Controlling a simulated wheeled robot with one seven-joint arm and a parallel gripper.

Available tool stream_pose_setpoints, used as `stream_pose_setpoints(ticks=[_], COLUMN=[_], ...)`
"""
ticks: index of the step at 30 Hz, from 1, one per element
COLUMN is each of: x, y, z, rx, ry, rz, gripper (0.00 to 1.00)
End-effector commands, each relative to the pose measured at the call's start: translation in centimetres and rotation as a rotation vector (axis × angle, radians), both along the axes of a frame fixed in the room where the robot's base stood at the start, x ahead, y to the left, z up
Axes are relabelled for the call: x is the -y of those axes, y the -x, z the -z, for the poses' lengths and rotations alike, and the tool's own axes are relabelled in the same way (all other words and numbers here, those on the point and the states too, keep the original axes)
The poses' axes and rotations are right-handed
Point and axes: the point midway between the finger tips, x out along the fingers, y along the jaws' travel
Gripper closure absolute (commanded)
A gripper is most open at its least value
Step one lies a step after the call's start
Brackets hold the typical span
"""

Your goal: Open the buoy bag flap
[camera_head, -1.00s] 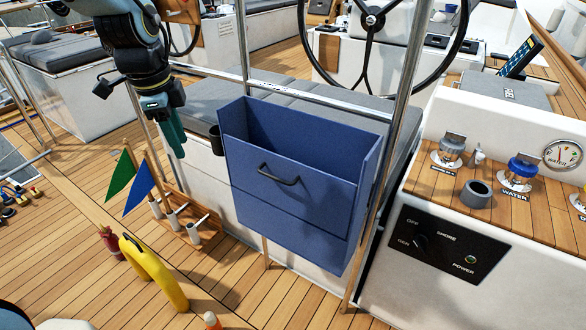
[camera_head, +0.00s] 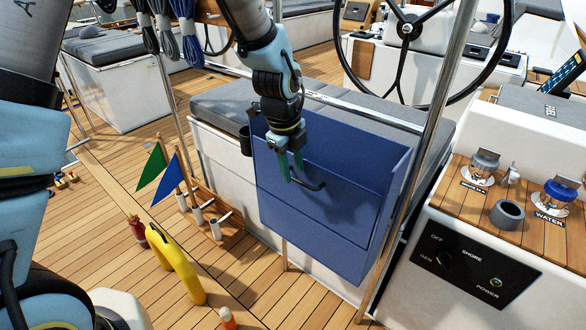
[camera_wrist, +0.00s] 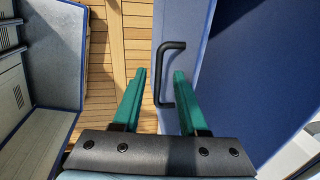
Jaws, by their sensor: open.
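The blue buoy bag (camera_head: 310,235) hangs on the rail in front of the grey-cushioned bench. Its front flap (camera_head: 347,205) stands upright and carries a dark bar handle (camera_head: 314,186). My gripper (camera_head: 291,179) points down at the handle, with its green fingers open and hiding the handle's left part. In the wrist view, the handle (camera_wrist: 165,75) stands out from the flap (camera_wrist: 190,35). It lies between the lines of the two open fingers of my gripper (camera_wrist: 160,75), around their tips. I cannot tell whether a finger touches it.
A steel post (camera_head: 430,135) rises at the bag's right, and a rail (camera_head: 350,108) runs behind it. A console with a black switch panel (camera_head: 466,264) stands to the right.

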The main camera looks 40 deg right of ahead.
Motion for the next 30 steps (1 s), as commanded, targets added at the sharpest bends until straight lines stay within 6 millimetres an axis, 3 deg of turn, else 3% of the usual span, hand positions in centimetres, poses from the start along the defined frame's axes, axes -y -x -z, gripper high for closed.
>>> stream_pose_setpoints(ticks=[5, 13, 24, 30], x=[0.17, 0.18, 0.17, 0.17], y=[-0.08, -0.09, -0.09, -0.08], z=[1.10, 1.24, 1.22, 1.22], rx=[0.001, 0.001, 0.001, 0.001], ry=[0.000, 0.000, 0.000, 0.000], rz=[0.000, 0.000, -0.001, -0.001], gripper=[0.58, 0.58, 0.98, 1.00])
